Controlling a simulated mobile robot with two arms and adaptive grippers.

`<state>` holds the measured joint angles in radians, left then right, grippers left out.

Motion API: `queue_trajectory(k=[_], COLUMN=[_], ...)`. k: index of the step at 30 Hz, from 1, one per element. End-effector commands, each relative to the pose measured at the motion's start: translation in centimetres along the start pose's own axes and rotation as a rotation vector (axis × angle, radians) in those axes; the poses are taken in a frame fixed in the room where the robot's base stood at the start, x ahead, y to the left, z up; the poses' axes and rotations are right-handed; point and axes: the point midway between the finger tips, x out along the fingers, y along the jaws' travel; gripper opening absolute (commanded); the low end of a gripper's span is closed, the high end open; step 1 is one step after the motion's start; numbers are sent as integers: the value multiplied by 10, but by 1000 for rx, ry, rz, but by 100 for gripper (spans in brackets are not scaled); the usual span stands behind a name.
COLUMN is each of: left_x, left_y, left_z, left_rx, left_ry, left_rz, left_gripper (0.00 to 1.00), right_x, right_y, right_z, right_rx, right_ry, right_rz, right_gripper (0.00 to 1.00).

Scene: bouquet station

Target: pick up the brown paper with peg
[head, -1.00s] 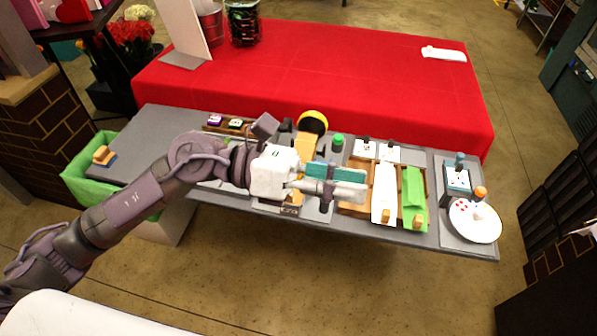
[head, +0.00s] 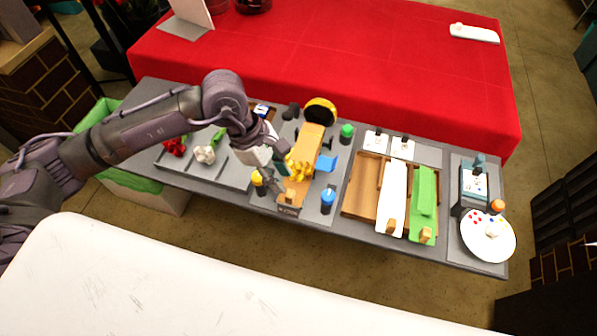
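A long tan-brown paper (head: 308,147) lies lengthwise on a grey board in the middle of the table. A small wooden peg (head: 290,196) sits at its near end. A yellow flower bunch (head: 299,168) lies on the paper. My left gripper (head: 277,180) points down at the left side of the flowers and the paper's near half. It is seen edge-on, so I cannot tell its opening or whether it touches anything. My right gripper is not in view.
A wooden tray (head: 362,205) holds a white paper (head: 391,200) and a green paper (head: 424,195) with pegs; its left part shows bare wood. Red and white flowers lie left. A blue-topped bottle (head: 327,200) and green-topped bottle (head: 346,131) stand close by. A white plate (head: 488,247) is right.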

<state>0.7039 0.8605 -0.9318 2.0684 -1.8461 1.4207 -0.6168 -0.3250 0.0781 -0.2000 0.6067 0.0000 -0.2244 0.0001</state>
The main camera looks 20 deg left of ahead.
Motion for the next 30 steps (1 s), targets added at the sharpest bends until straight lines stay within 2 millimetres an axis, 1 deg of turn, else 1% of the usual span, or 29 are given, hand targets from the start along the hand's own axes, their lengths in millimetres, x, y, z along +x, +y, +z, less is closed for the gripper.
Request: queue_trajectory(k=[5, 7, 9, 12, 15, 19, 23, 29, 30], left_x=[10, 18, 28, 45, 55, 59, 59, 59, 58], left_y=[-1, -2, -2, -2, -2, -2, -2, -1, -1], left_z=[0, 0, -2, -3, -3, -4, -4, -4, -4], left_rx=[-2, -1, -3, -1, -1, 0, 0, 0, 0], left_ry=[0, -2, -2, -3, -2, -1, -1, -1, -1], left_rz=[-2, -4, -4, -2, -1, 1, 1, 1, 1], left_gripper=[31, 31, 31, 31, 31, 31, 31, 0, 0], right_x=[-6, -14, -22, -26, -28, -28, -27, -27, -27], right_y=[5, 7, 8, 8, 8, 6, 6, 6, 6], right_z=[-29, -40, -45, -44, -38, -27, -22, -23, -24], right_rx=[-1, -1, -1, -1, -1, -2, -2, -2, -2], right_ry=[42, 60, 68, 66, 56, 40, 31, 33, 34], right_rz=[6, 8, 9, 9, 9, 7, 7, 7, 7], right_gripper=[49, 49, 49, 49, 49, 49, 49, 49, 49])
